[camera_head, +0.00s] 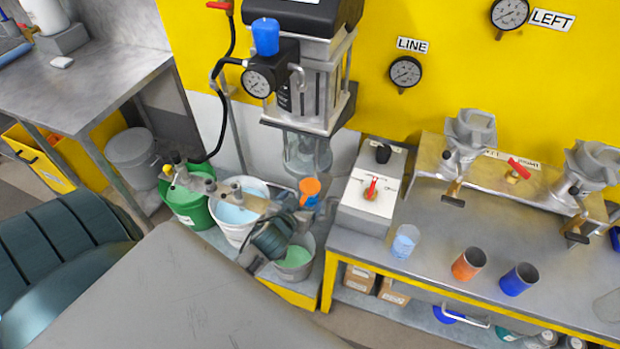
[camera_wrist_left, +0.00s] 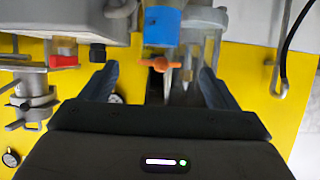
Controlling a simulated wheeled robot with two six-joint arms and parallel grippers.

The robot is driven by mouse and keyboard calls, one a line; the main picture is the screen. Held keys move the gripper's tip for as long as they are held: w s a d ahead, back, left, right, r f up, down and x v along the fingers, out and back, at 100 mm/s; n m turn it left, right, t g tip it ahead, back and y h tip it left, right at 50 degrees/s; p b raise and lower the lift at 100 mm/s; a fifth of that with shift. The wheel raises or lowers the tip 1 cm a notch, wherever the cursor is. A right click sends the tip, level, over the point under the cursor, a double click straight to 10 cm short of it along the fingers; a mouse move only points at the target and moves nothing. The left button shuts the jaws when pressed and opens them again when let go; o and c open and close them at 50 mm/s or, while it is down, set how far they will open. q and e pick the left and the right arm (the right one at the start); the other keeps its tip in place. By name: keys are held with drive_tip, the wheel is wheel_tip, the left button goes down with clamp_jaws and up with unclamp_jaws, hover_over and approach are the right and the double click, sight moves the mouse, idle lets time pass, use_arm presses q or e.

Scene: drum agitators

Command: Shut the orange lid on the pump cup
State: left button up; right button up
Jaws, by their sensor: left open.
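The pump cup (camera_head: 309,202) is small and blue, standing among the buckets left of the grey valve box. Its orange lid (camera_head: 310,186) stands up above the cup, looking raised. My left gripper (camera_head: 291,222) is dark and open, just in front of and below the cup. In the left wrist view, which looks upside down, the blue cup (camera_wrist_left: 163,27) and orange lid (camera_wrist_left: 160,63) lie ahead between the spread fingers (camera_wrist_left: 158,70). Nothing is held. The depth from fingertips to lid is hard to tell. My right gripper is not in view.
A green bucket (camera_head: 188,204), a white bucket (camera_head: 238,225) and a grey bucket (camera_head: 296,262) crowd around my gripper. The grey valve box (camera_head: 368,198) stands right of the cup. The pump (camera_head: 310,85) hangs above. Several cups stand on the right bench (camera_head: 430,240).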

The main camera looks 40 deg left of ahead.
use_arm(q)
drive_tip(key=shift+s+d+r+p, duration=0.1)
drive_tip(key=shift+s+r+p, duration=0.2)
drive_tip(key=shift+s, duration=0.15)
drive_tip(key=p+v, duration=0.1)
drive_tip(key=v, duration=0.5)
drive_tip(key=shift+f+p, duration=0.1)
drive_tip(key=shift+p, duration=0.25)
